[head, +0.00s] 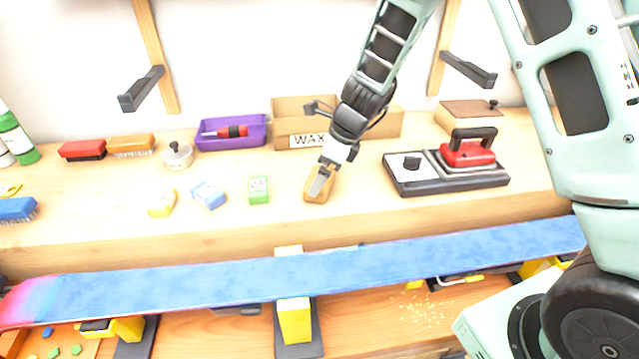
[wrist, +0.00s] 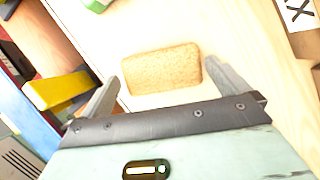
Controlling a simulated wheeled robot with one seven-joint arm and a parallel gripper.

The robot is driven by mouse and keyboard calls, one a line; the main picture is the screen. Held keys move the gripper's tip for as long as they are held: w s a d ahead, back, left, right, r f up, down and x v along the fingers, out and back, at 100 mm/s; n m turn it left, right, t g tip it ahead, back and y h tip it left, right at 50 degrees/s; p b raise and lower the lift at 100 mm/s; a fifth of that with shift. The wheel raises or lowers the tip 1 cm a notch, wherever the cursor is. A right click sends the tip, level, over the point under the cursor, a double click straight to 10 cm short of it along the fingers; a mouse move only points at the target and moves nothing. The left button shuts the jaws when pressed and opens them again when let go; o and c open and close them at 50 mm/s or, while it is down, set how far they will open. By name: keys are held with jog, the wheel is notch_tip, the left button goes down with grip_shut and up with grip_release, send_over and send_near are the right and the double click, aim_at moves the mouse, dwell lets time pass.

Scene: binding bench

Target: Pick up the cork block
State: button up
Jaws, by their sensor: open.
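The cork block (wrist: 162,70) is a tan, speckled block with rounded corners lying flat on the wooden bench. In the wrist view it lies between and just beyond the two fingers of my gripper (wrist: 170,85), which are spread apart with nothing held. In the head view the cork block (head: 314,196) is partly covered by my gripper (head: 320,182), which points down at it from above. I cannot tell whether the fingers touch it.
A green wax block (head: 259,190) lies left of the cork, with blue (head: 209,194) and yellow (head: 162,203) ones further left. A waxing iron (head: 468,152) on its base stands right. The WAX box (head: 308,141) is behind.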

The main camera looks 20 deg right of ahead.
jog(key=shift+x, duration=1.5)
jog(key=c, duration=0.7)
notch_tip(320, 180, up, 10)
jog(key=shift+r+p, duration=0.1)
jog(key=shift+p, duration=0.5)
